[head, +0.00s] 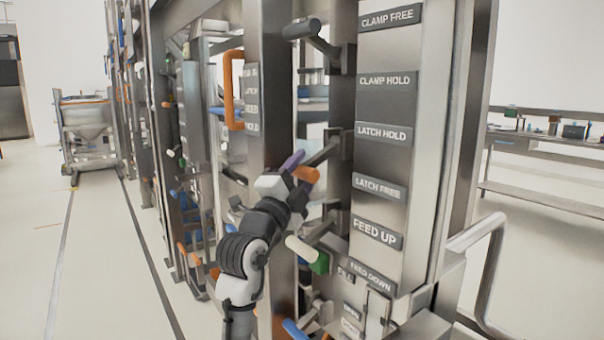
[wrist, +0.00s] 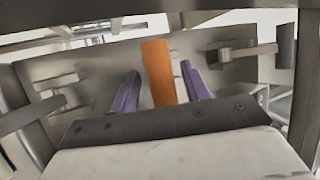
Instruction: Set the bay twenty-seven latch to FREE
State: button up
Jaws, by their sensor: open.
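An orange lever grip (head: 306,174) sticks out from the steel frame, left of the LATCH HOLD plate (head: 383,134) and the LATCH FREE plate (head: 379,188). Its metal arm seems to join a mount about level with LATCH HOLD. My gripper (head: 297,166) is at this grip, partly hiding it. In the wrist view the orange grip (wrist: 158,72) stands between the two purple fingers of my gripper (wrist: 160,88), with a gap on each side. The gripper is open around it and not clamped. No bay number is readable.
Above is a dark-gripped lever (head: 302,29). Below is a cream-gripped lever (head: 302,249) beside a green block (head: 320,263). An orange loop handle (head: 230,90) is to the left. A bent rail (head: 492,240) juts out at right. The left floor (head: 100,270) is clear.

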jog(key=b+v, duration=0.2)
jog(key=v, duration=1.1)
jog(key=shift+s+a, duration=0.15)
jog(key=shift+s, duration=0.15)
jog(key=shift+f, duration=0.1)
